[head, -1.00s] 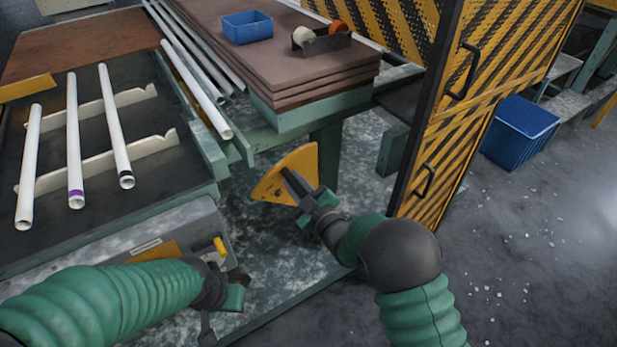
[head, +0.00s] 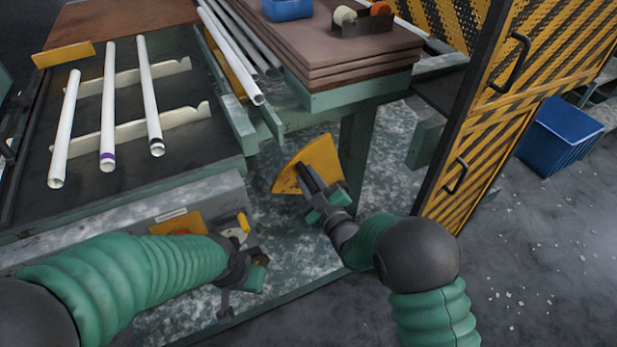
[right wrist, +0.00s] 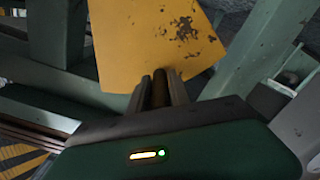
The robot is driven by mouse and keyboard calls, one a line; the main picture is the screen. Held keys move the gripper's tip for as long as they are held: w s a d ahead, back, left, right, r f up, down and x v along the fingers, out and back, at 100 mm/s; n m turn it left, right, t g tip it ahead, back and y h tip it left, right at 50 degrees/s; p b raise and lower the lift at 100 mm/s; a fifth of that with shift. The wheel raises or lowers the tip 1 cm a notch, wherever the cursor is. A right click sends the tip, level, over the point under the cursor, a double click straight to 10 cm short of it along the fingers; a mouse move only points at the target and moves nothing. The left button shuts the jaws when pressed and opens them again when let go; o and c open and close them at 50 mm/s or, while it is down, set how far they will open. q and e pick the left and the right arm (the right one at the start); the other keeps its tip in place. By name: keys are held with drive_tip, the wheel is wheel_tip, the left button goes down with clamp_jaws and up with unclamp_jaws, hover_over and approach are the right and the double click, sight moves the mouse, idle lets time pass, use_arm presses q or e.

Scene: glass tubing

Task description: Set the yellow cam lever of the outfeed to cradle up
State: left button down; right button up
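A yellow fan-shaped plate (head: 291,173), which looks like the cam lever, stands low beside the green bench leg. My right gripper (head: 304,172) is at the plate, its dark fingers overlapping the yellow face in the head view. In the right wrist view the worn yellow plate (right wrist: 150,45) fills the top middle. A dark rod (right wrist: 159,88) sits between the close-set fingers (right wrist: 160,92), which appear to touch it. My left gripper (head: 243,283) hangs low in front of the grey panel; its fingertips are unclear. The cradle state cannot be told.
Three white tubes (head: 107,110) lie across notched pale rails (head: 172,126) on the left bench. A grey panel (head: 120,218) carries a small yellow knob (head: 244,223). Stacked brown boards (head: 350,62) lie behind. A striped yellow-black door (head: 530,90) stands right of my right arm.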

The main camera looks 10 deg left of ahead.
drive_tip(key=o, duration=0.3)
drive_tip(key=shift+s+d, duration=0.2)
drive_tip(key=p+v, duration=0.2)
drive_tip(key=v, duration=1.4)
drive_tip(key=shift+s, duration=0.1)
